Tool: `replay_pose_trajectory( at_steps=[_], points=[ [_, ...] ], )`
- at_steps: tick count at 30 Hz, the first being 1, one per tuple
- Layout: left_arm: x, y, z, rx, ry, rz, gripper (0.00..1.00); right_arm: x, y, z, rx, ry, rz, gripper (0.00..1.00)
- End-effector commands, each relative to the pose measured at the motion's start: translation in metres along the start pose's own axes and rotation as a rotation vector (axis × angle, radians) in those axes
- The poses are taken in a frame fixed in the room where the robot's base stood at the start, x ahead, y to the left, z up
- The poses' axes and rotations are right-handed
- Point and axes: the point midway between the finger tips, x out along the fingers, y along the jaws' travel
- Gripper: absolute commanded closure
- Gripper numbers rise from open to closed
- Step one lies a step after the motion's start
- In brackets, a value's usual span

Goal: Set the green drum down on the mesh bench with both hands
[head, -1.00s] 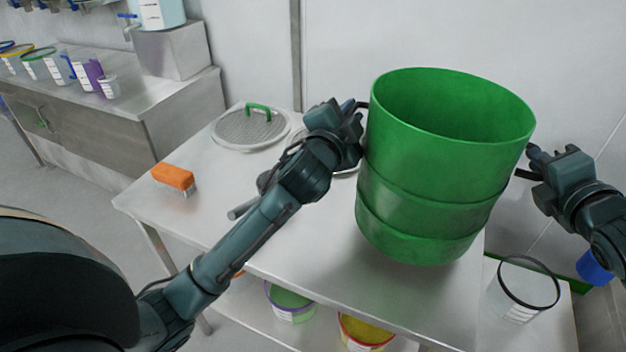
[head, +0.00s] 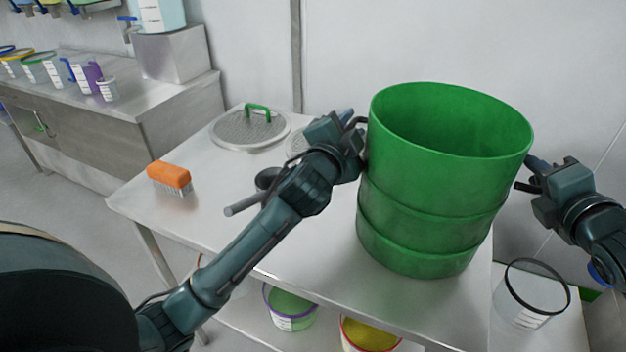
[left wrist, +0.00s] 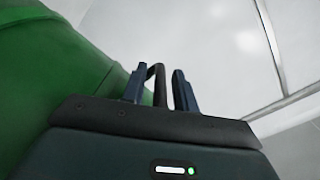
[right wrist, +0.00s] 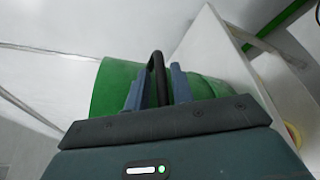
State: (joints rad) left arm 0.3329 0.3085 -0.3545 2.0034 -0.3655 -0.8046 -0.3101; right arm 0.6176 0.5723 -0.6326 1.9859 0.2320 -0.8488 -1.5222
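The large, empty, open-topped green drum (head: 430,195) is upright over the right part of the mesh bench (head: 335,275). Its base is at or very close to the bench top; I cannot tell whether it touches. My left gripper (head: 358,135) is at the drum's left side, its fingers around a dark handle. The handle (left wrist: 157,75) shows between the fingers in the left wrist view. My right gripper (head: 528,172) is at the drum's right side, with the other handle (right wrist: 157,70) between its fingers in the right wrist view. The drum hides the bench behind it.
An orange brush (head: 169,176) and a round mesh lid with a green handle (head: 250,128) lie on the bench's left part. A clear container with a black rim (head: 530,297) stands lower right. Green (head: 290,308) and yellow (head: 370,335) tubs sit below the bench top.

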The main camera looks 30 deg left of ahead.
Motion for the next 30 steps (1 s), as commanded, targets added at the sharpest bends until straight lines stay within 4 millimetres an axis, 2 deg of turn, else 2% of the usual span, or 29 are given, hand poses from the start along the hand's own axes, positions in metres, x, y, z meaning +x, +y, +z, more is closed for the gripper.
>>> replay_pose_trajectory(
  at_steps=[3,11,14,17,24,30],
  points=[
    [0.000,-0.001,-0.001,0.001,0.001,-0.001,0.61,0.000,0.000,0.001,0.001,0.000,-0.001,0.67],
    [-0.001,-0.001,0.000,0.003,0.000,-0.002,0.61,0.000,0.000,0.001,0.002,-0.001,-0.003,0.67],
    [-0.009,0.000,0.000,0.004,-0.001,-0.001,0.61,0.000,-0.001,0.001,0.002,-0.001,-0.003,0.67],
    [-0.025,0.000,0.001,0.004,0.000,0.000,0.61,0.000,-0.001,0.001,0.002,-0.001,-0.003,0.67],
    [-0.078,0.000,0.000,0.001,0.000,0.001,0.61,0.000,-0.001,0.001,0.002,-0.001,-0.003,0.67],
    [-0.109,0.000,0.000,0.001,0.001,0.000,0.61,0.000,-0.001,0.001,0.002,-0.001,-0.003,0.67]
  ],
)
